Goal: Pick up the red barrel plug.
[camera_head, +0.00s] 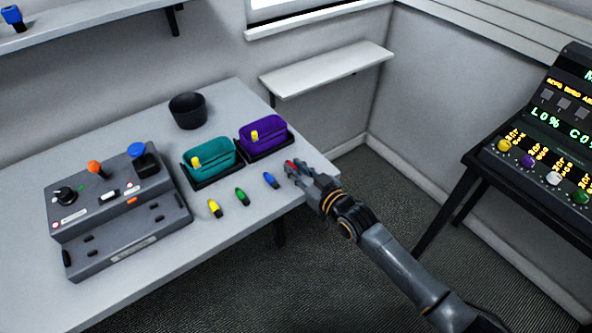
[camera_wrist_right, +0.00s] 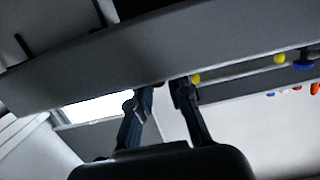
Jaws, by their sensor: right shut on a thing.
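The red barrel plug (camera_head: 290,163) is a small red piece at the right end of the table, at the fingertips of my right gripper (camera_head: 294,169). The gripper is shut on it, and the fingers hide most of the plug. I cannot tell whether the plug touches the table. The gripper's two fingers also show in the right wrist view (camera_wrist_right: 160,92), but I cannot make out the plug there. My left gripper is not in view.
Blue (camera_head: 271,180), green (camera_head: 242,197) and yellow (camera_head: 215,208) plugs lie left of the gripper on the table (camera_head: 190,262). Teal (camera_head: 222,147) and purple (camera_head: 268,124) pouches sit behind. A grey control box (camera_head: 107,190) and black cup (camera_head: 188,109) stand further left.

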